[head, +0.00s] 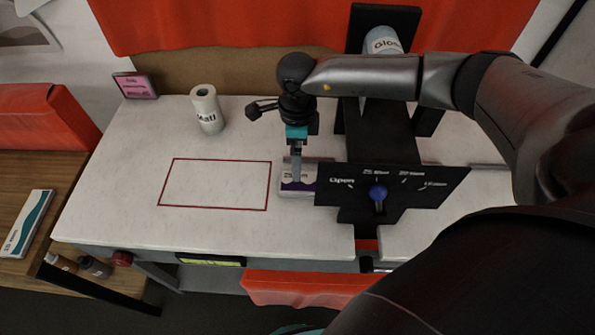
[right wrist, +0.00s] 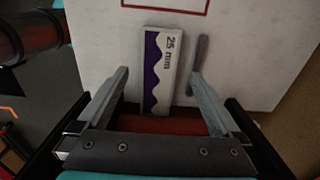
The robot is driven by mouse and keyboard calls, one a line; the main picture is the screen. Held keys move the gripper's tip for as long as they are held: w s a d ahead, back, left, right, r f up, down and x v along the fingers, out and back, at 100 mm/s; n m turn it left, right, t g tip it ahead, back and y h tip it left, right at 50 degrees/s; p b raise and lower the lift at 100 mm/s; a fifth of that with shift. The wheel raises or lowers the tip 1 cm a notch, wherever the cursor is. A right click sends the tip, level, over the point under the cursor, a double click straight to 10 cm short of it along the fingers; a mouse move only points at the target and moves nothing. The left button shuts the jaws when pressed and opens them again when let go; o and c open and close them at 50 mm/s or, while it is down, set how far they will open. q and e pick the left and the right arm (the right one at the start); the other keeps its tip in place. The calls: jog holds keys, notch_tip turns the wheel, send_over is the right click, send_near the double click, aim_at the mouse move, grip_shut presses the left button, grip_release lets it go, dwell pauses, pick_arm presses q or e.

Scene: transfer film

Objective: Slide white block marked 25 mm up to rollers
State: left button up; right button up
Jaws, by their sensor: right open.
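The white block marked 25 mm (head: 305,186) lies flat on the white table, just left of the black machine. It has a purple wavy band and also shows in the right wrist view (right wrist: 160,72). My right gripper (head: 296,168) points down over the block. In the right wrist view my right gripper (right wrist: 159,75) is open, one finger on each side of the block, with gaps on both sides. A red-brown roller-like strip (right wrist: 168,125) lies at the block's near end there; contact is unclear. The machine hides the rollers in the head view. My left gripper is not in view.
A grey bar (right wrist: 199,60) stands beside the right finger. A red-outlined rectangle (head: 214,184) is empty. A white roll (head: 207,110) stands behind it.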

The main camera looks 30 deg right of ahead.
aim_at(303, 181)
notch_tip(303, 181, down, 9)
jog(key=shift+f, duration=0.1)
dwell(0.4)
jog(key=c, duration=1.2)
jog(key=shift+s+d, duration=0.1)
jog(key=shift+d, duration=0.2)
jog(key=shift+s+d+b, duration=0.3)
jog(key=shift+s+d, duration=0.05)
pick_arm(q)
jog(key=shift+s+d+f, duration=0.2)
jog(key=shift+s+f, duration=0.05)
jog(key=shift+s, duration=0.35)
pick_arm(e)
jog(key=shift+w, duration=0.1)
jog(key=o, duration=1.2)
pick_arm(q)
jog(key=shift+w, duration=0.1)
